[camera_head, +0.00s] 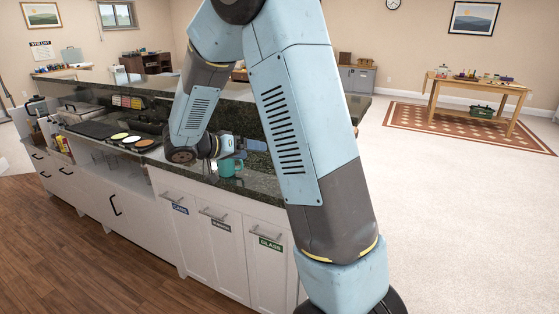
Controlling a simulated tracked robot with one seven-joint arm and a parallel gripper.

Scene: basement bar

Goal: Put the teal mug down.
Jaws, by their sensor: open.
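The teal mug (231,168) stands upright on the dark green counter (262,184), near its front edge. My gripper (254,146) is at the mug, just above and behind it in the picture. Its jaws are open. My wrist and gripper hide part of the mug's surroundings, and whether a finger touches the mug is too small to tell.
White cabinets with labelled doors (215,240) are below the counter. To the left are dark griddle plates with round food (130,140) behind a clear guard. My upper arm blocks the counter's right part. A wooden table (470,87) stands far right on a rug.

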